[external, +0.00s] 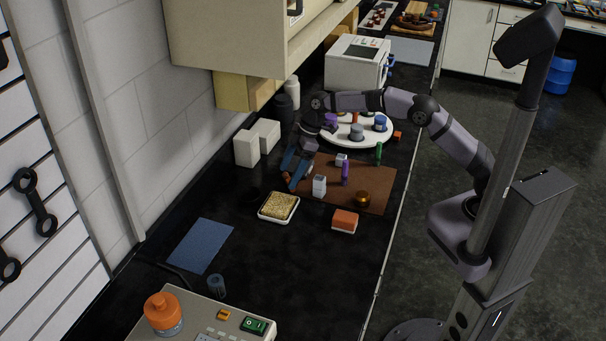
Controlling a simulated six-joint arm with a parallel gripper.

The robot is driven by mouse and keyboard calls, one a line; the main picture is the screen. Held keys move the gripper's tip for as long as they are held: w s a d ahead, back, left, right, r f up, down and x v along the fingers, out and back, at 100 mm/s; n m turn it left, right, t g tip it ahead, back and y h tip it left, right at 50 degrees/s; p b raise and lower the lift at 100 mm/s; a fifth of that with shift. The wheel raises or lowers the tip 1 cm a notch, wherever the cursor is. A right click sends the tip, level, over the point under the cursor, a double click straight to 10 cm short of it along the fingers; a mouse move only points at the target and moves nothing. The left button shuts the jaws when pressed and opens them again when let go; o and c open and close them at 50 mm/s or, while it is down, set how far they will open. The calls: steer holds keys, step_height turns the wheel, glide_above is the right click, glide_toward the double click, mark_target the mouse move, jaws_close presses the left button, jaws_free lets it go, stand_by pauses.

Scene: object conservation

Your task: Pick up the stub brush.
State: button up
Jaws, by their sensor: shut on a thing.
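My gripper (296,172), with blue fingers, is low at the left edge of the brown mat (335,198). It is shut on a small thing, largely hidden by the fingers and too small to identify. I cannot tell whether this is the stub brush, or whether it touches the mat. I cannot pick out a stub brush for certain elsewhere.
On the mat stand a white block (319,186), a purple item (345,173), a green item (378,153) and an amber jar (362,199). A tray (293,214) and orange-topped block (345,221) are in front. White boxes (247,149) stand left.

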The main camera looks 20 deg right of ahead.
steer(key=shift+s+d+f, duration=0.1)
steer(key=shift+s+f, duration=0.15)
steer(key=shift+f, duration=0.1)
step_height(320, 180, up, 9)
steer(key=w+d+r+m+t+h+p, duration=0.1)
steer(key=w+d+r+m+p, duration=0.25)
steer(key=d, duration=0.65)
steer(key=w+d+r+m+t+p, duration=0.15)
steer(key=w+d+m, duration=0.4)
steer(key=d, duration=0.55)
steer(key=s+d+f+m+h, duration=0.1)
steer(key=s+d+f+m, duration=0.1)
steer(key=d, duration=0.6)
steer(key=s+d+f+m+t+h, duration=0.1)
steer(key=s+d+f, duration=0.3)
steer(key=d, duration=0.4)
steer(key=s+d+f+m+t+h+p, duration=0.1)
steer(key=s+d+f+m, duration=0.3)
steer(key=d, duration=0.4)
steer(key=shift+s+d, duration=0.1)
steer(key=shift+s, duration=0.45)
